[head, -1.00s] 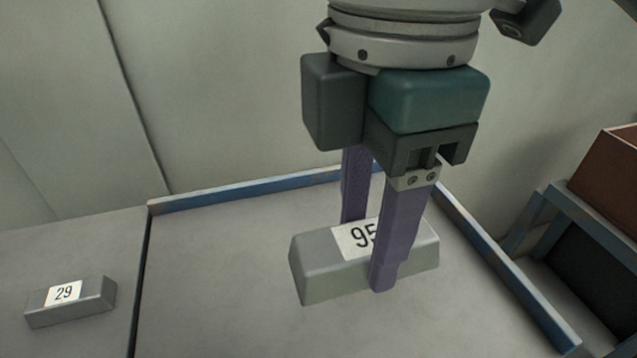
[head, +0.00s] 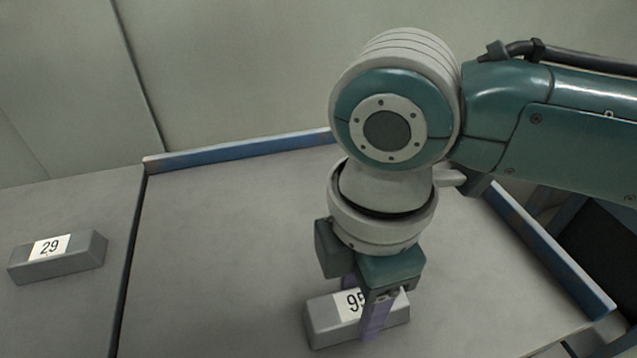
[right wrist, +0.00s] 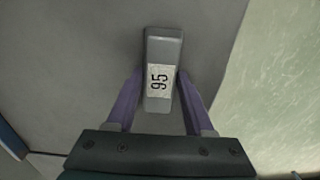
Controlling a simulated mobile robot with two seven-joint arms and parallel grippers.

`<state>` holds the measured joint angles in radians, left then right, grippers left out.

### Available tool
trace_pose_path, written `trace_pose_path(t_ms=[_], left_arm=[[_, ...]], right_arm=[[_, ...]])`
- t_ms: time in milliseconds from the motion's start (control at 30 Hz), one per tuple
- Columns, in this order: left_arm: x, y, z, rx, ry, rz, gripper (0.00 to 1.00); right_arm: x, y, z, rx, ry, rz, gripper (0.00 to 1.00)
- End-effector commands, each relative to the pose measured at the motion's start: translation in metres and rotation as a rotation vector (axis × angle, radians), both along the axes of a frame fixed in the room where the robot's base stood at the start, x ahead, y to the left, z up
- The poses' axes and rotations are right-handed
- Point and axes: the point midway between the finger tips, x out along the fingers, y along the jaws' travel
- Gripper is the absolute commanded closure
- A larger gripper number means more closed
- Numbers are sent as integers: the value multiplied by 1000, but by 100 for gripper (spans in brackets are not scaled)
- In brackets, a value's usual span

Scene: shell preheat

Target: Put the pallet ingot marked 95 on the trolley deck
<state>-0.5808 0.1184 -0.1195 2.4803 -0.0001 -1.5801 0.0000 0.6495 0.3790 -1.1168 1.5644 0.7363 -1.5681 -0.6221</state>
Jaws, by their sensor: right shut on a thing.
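The grey ingot marked 95 (head: 329,325) is at the lower middle of the head view, over the grey deck with blue rims (head: 230,240). It also shows in the right wrist view (right wrist: 164,48), with its white label between the fingers. My right gripper (head: 362,310) points down with its purple fingers on both long sides of the ingot, shut on it. The ingot is level and low over the deck; I cannot tell whether it touches. One finger hides part of the label. My left gripper is not in view.
A grey ingot marked 29 (head: 75,262) lies on the adjoining grey surface (head: 60,320) at the left, past a dark seam. Blue rims (head: 240,151) edge the deck at the back and right. The deck left of the held ingot is clear.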

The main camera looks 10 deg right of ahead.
Motion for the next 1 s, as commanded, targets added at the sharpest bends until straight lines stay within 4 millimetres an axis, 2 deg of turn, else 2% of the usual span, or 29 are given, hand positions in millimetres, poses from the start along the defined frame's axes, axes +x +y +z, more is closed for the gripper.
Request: trace_pose_path(t_ms=[333, 367, 600, 867, 1000], left_arm=[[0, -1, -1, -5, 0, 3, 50], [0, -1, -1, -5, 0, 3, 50], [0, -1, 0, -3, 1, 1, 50], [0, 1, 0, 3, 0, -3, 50], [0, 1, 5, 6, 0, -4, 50]], right_arm=[[1, 1, -3, 2, -3, 1, 100], [1, 0, -4, 1, -2, 1, 46], [1, 0, -3, 1, -2, 1, 19], [1, 0, -2, 1, -2, 0, 17], [1, 0, 11, 2, -3, 0, 17]])
